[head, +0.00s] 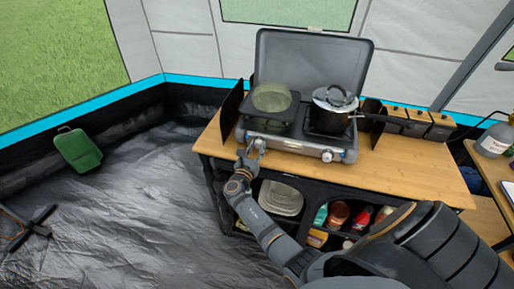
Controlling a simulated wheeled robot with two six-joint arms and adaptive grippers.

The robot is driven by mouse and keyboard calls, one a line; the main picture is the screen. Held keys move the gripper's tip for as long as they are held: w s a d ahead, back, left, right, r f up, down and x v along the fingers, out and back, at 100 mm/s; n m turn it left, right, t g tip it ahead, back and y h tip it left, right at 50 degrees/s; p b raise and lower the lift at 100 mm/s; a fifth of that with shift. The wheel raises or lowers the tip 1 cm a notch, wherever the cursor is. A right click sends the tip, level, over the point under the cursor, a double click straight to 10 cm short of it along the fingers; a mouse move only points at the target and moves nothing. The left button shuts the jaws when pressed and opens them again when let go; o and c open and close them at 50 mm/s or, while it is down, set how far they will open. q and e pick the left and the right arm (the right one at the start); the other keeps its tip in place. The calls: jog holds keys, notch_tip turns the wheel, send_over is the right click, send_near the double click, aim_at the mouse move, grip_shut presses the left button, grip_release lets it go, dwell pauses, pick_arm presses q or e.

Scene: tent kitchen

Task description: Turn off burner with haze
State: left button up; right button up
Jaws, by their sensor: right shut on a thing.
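A two-burner camp stove (291,143) with its grey lid (312,60) raised stands on a wooden table. A faint yellowish haze (271,97) hangs over the left burner, which carries a dark flat pan or grate (268,118). A lidded pot (328,116) stands on the right burner. The right knob (327,156) is on the stove's front. My right gripper (255,146) is at the stove's front left, shut on the left knob (261,143), which it partly hides. The knob's setting is too small to read. My left gripper is out of view.
The wooden tabletop (405,165) is clear right of the stove. Dark windscreen panels (232,107) flank the stove. Several boxes (415,122) stand at the back right. Shelves below hold a clear container (281,198) and bottles. A green case (78,150) is on the floor at left.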

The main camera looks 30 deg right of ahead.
grip_shut()
jog(key=shift+f+m+b, duration=0.1)
jog(key=shift+m+b, duration=0.3)
jog(key=shift+m, duration=0.1)
jog(key=m+b, duration=0.2)
jog(key=m, duration=0.2)
jog(key=shift+b, duration=0.4)
jog(key=m+b, duration=0.4)
jog(key=m, duration=0.2)
jog(key=shift+y, duration=0.4)
jog(key=m+b, duration=0.7)
jog(key=m, duration=0.1)
jog(key=shift+t+b, duration=0.3)
jog(key=shift+b, duration=0.05)
jog(key=shift+m+b, duration=0.75)
jog(key=shift+m, duration=0.35)
jog(key=shift+r+y, duration=0.2)
jog(key=shift+y, duration=0.1)
